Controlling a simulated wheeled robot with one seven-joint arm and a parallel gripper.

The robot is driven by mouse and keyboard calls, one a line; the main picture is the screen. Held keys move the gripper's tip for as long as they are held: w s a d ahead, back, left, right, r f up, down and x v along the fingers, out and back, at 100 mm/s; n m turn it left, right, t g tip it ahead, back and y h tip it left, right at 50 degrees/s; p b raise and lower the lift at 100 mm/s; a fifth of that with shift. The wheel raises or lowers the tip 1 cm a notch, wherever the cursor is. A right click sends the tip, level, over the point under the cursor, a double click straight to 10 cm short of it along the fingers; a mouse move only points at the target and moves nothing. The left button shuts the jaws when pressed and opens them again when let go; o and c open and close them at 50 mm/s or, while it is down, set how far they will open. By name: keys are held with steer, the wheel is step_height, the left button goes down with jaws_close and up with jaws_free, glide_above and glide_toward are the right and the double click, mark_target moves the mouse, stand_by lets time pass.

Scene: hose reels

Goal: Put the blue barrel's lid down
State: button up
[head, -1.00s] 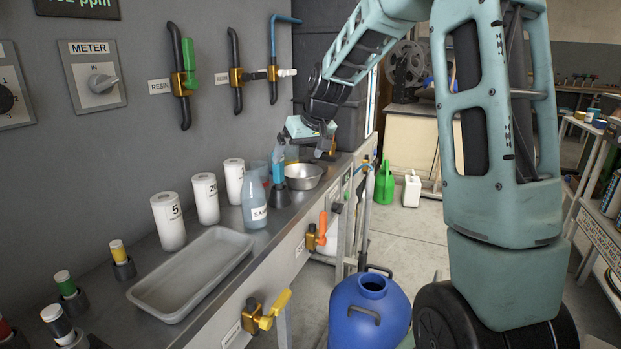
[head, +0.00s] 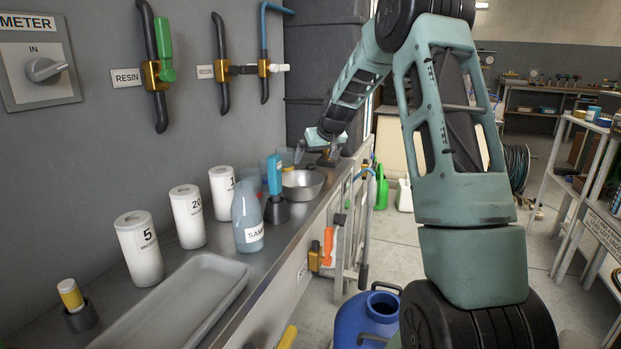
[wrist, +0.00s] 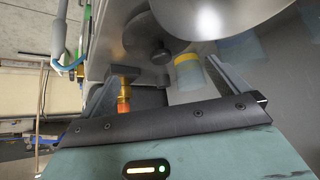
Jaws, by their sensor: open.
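The blue barrel (head: 362,322) stands on the floor at the bottom of the head view, partly cut off by the frame and partly behind my arm. Its round neck (head: 383,303) shows on top. A dark looped edge (head: 386,286) stands up behind the neck; I cannot tell whether it is the lid. My gripper (head: 322,147) is above the far part of the bench, well up and away from the barrel. In the wrist view, my gripper (wrist: 168,68) has its fingers apart, with nothing held. The barrel is not recognisable there.
A metal bowl (head: 302,185), a sample bottle (head: 247,220), white numbered canisters (head: 187,216) and a grey tray (head: 235,292) stand on the wall bench. A blue item (head: 274,174) stands in a dark holder. An orange-handled valve (head: 327,246) sticks out from the bench front.

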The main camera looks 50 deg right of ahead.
mark_target(311, 165)
steer(key=b+x, duration=0.1)
steer(key=x, duration=0.7)
steer(key=shift+w+f, duration=0.15)
steer(key=shift+w, duration=0.2)
steer(key=c, duration=0.7)
steer(key=shift+o, duration=0.2)
step_height(311, 165, up, 9)
steer(key=shift+r+p, duration=0.15)
steer(key=shift+p, duration=0.9)
steer(key=shift+c, duration=0.5)
steer(key=shift+d+r+p, duration=0.15)
steer(key=shift+r+p, duration=0.2)
steer(key=shift+r, duration=0.05)
steer(key=d+f+p, duration=0.1)
steer(key=f+p, duration=0.2)
steer(key=d+f+p, duration=0.1)
steer(key=f+p, duration=0.2)
steer(key=w+d+f+p, duration=0.1)
steer(key=f+p, duration=0.2)
steer(key=p, duration=0.1)
steer(key=shift+d+f, duration=0.1)
steer(key=shift+f, duration=0.25)
